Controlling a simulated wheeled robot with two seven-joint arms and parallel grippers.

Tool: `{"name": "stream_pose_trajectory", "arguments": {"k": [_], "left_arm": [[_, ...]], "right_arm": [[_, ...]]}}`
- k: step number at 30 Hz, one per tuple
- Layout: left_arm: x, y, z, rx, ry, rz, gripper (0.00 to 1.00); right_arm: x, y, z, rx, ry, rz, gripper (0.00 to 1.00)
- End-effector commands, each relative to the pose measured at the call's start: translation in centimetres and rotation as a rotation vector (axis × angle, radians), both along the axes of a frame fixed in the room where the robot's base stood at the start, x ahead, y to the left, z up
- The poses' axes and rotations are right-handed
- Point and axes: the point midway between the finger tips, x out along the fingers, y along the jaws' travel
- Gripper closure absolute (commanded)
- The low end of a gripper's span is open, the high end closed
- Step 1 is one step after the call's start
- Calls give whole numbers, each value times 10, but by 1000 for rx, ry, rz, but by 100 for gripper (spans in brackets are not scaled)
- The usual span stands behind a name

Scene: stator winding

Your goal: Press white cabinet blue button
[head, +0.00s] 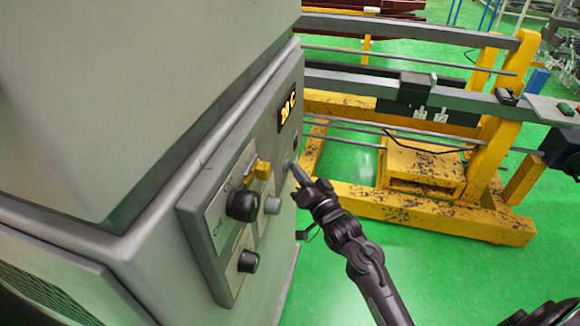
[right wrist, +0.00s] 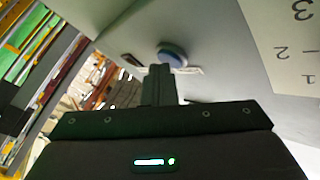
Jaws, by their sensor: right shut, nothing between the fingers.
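The white cabinet (head: 130,95) looks grey-white and fills the left of the head view; its face also shows in the right wrist view (right wrist: 225,60). The blue button (right wrist: 172,54) is round and stands out from that face, just beyond my fingertips. My left gripper is not in view.
A panel with black knobs (head: 243,205) and a yellow switch (head: 262,170) sits left of the button. A yellow metal frame machine (head: 425,210) stands to the right on a green floor (head: 450,275).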

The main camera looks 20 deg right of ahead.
Motion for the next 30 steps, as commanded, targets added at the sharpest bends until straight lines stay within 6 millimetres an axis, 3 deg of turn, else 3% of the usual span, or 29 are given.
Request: {"name": "stream_pose_trajectory", "arguments": {"k": [23,30], "left_arm": [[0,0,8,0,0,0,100],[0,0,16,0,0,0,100]], "right_arm": [[-10,-13,0,0,1,1,100],[-21,-28,1,-2,2,0,100]]}}
